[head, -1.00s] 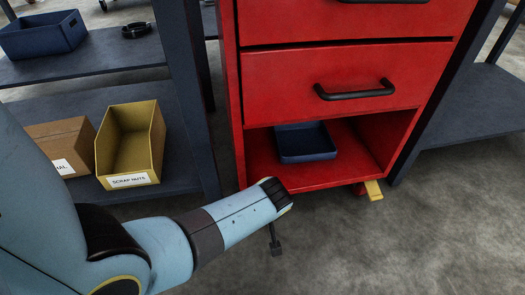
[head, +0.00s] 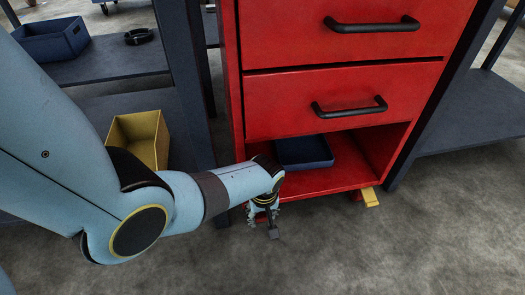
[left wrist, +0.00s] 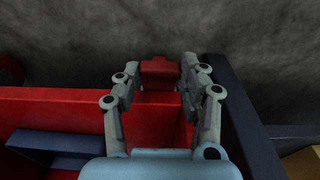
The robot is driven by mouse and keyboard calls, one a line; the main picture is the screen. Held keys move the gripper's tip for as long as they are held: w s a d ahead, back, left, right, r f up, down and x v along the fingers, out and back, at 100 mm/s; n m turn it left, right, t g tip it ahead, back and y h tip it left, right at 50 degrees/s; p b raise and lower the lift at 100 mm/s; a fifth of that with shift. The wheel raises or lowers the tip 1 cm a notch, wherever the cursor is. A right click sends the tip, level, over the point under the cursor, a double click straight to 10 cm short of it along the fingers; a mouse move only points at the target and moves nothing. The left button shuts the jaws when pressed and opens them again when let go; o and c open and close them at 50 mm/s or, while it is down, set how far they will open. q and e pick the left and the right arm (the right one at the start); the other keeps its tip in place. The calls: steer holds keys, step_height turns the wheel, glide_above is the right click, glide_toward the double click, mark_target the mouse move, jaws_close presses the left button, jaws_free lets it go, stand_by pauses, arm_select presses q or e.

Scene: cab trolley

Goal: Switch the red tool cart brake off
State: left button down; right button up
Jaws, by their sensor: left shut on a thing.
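The red tool cart (head: 345,95) stands in the middle of the head view, with an open bottom bay. A yellow pedal (head: 370,198) shows under the cart's right front corner, apart from the gripper. My right gripper is not in view.
A blue tray (head: 304,152) lies in the cart's bottom bay. A dark shelf with a yellow bin (head: 150,138) and a blue bin (head: 52,40) stands at left, its leg close to the cart. Another dark shelf (head: 478,112) is at right. Floor in front is clear.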

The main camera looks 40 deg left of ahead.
arm_select(q)
steer(key=c, duration=0.7)
jaws_free()
steer(key=r, duration=0.8)
steer(key=d+r, duration=0.1)
steer(key=r, duration=0.3)
steer(key=shift+s, duration=0.4)
